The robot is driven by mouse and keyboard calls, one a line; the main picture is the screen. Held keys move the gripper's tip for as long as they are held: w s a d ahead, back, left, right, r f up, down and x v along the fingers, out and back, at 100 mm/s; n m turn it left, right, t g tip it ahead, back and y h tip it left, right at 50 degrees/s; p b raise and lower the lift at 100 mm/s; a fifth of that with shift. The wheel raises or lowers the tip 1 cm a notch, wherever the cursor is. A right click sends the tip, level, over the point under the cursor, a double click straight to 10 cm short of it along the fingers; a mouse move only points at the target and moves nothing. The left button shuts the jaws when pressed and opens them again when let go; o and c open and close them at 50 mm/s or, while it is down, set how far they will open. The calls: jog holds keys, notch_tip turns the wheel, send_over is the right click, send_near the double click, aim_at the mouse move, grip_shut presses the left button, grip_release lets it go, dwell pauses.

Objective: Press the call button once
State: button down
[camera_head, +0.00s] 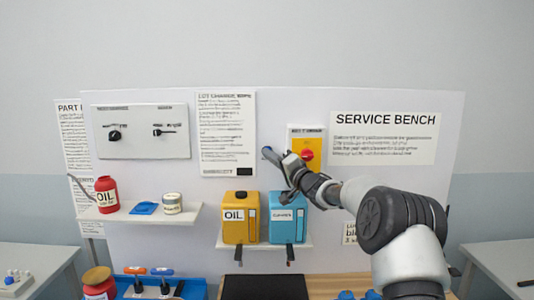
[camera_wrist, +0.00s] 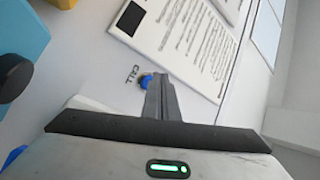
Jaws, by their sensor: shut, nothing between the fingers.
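The call button is a small blue knob (camera_wrist: 145,81) beside the word CALL on the white panel, seen in the wrist view. My gripper (camera_wrist: 160,82) is shut and empty. Its fingertips are right beside the button in that picture and cover part of it; I cannot tell whether they touch it. In the head view my gripper (camera_head: 269,154) is in front of the panel, between the notice sheet and the yellow box. I cannot make out the call button there.
A yellow box (camera_head: 296,141) with a red button (camera_head: 307,154) is just right of my gripper. A yellow oil can (camera_head: 240,230) and a blue can (camera_head: 283,231) stand on a shelf below. A notice sheet (camera_head: 228,134) hangs to the left.

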jog(key=s+b, duration=0.3)
jog(key=s, duration=0.2)
dwell(0.3)
jog(key=shift+r, duration=0.1)
dwell(0.4)
